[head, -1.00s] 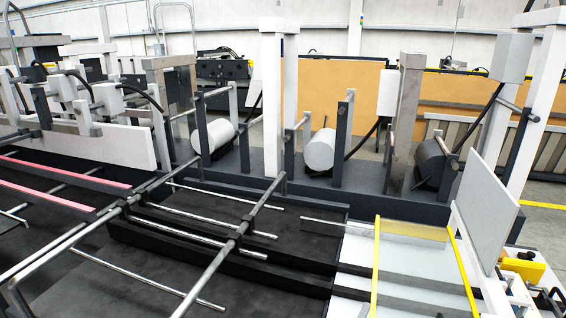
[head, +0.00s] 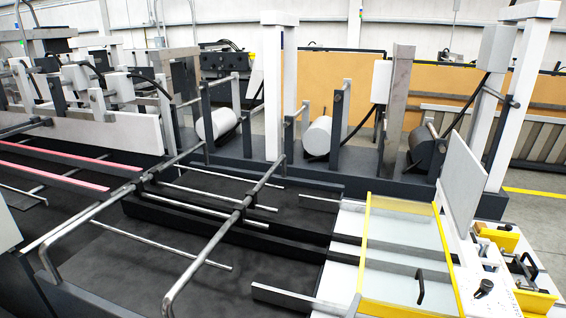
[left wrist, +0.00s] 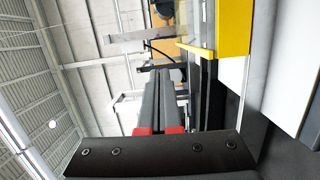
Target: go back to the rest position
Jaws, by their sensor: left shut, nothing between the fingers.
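My left gripper (left wrist: 167,78) shows in the left wrist view. Its two dark grey fingers with red bases lie together, shut with nothing between them. They point into the open air, and the yellow edge (left wrist: 234,28) of a machine part is to their right. I cannot make out the left gripper's fingers in the head view; only a pale shape (head: 8,225), perhaps part of my arm, shows at the left edge. My right gripper is in neither view.
The folder gluer fills the head view, with metal rods (head: 215,245) over its dark bed. A clear guard with a yellow frame (head: 363,250) and black handle (head: 420,287) lies at the right. Yellow parts (head: 497,238) stand beyond it. Clear floor (head: 540,212) shows at far right.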

